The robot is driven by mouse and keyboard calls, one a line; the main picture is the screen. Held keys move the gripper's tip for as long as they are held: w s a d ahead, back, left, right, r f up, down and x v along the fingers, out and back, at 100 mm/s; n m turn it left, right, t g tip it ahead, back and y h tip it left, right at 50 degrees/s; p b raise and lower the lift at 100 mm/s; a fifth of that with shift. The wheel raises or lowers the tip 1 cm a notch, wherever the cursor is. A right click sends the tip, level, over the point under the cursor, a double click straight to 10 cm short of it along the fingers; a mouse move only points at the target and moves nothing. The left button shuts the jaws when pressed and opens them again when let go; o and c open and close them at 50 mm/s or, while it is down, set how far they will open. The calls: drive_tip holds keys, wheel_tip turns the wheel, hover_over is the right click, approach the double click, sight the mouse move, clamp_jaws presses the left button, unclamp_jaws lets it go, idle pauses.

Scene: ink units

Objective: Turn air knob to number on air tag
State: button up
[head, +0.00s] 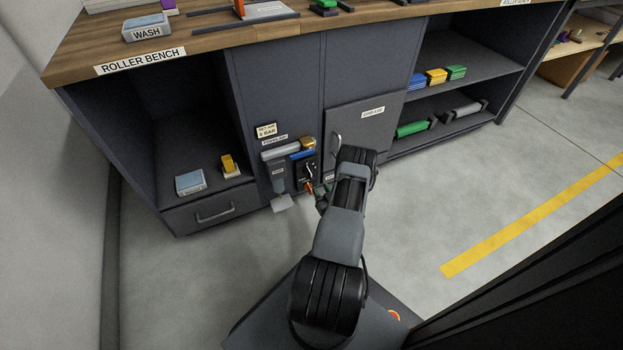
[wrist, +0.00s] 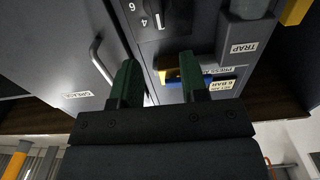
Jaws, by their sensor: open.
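The air knob (wrist: 154,14) is a dark dial with a pale pointer at the top edge of the wrist view, partly cut off, with the numbers 6 and 4 beside it. In the head view the knob (head: 310,171) sits on a small black panel on the cabinet front. The air tag (head: 265,130) is a cream label above it; its digit is too small to read surely. It also shows in the wrist view (wrist: 222,86). My gripper (wrist: 158,65) has two green fingers apart with nothing between them. The fingers are clear of the knob, close to the cabinet front.
The grey grease door (head: 365,122) with its bar handle (wrist: 101,62) is beside the knob panel. A grey trap part (wrist: 245,32) and a blue and yellow press part (wrist: 190,76) stick out nearby. Open floor (head: 440,200) lies to the right.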

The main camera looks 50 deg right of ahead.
sight(311, 175)
drive_tip(key=b+x, duration=0.2)
drive_tip(key=x, duration=0.7)
drive_tip(key=shift+b, duration=0.35)
clamp_jaws()
